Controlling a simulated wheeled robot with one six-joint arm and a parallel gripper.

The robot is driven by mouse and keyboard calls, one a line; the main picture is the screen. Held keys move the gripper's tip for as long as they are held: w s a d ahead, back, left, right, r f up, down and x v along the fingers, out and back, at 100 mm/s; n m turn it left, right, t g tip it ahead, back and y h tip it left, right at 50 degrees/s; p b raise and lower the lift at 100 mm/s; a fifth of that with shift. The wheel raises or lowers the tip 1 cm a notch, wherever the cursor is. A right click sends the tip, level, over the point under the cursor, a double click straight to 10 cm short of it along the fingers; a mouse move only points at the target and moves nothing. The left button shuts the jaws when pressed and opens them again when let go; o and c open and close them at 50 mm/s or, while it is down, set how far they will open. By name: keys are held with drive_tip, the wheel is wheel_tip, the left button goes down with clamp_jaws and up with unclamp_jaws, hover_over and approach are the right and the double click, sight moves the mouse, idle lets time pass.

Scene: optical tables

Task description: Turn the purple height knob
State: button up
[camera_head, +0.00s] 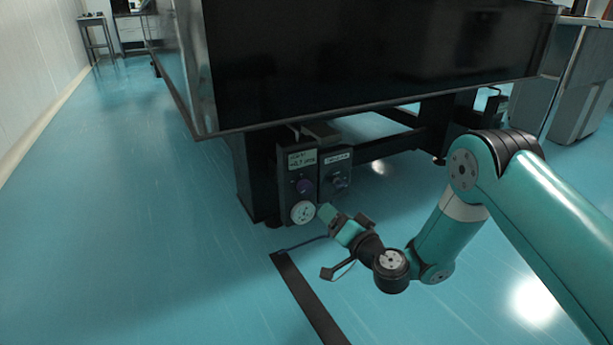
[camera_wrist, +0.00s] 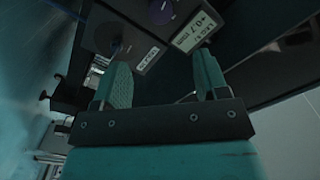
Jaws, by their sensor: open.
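The purple height knob (camera_head: 305,186) is on the front of a dark control box (camera_head: 284,186), below a small lit display (camera_head: 302,159) and above a white round dial (camera_head: 302,212). In the wrist view the purple knob (camera_wrist: 160,12) is at the top edge, beside the display (camera_wrist: 191,32), beyond my fingertips. My gripper (camera_head: 343,216) is in front of the boxes, low and to the right of the knob, apart from it. Its teal fingers are spread with nothing between them in the wrist view (camera_wrist: 163,75).
A second box (camera_head: 327,187) with a dark knob (camera_head: 338,181) and a label stands just right of the first. Both are under the large black optical table (camera_head: 370,55), near its leg (camera_head: 250,175). A black strip (camera_head: 308,298) lies on the floor. The floor at left is clear.

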sight(307, 189)
drive_tip(key=p+x, duration=0.1)
drive_tip(key=x, duration=1.2)
drive_tip(key=shift+a+f, duration=0.15)
drive_tip(key=shift+w+a, duration=0.2)
drive_tip(key=shift+w, duration=0.2)
drive_tip(key=c, duration=0.9)
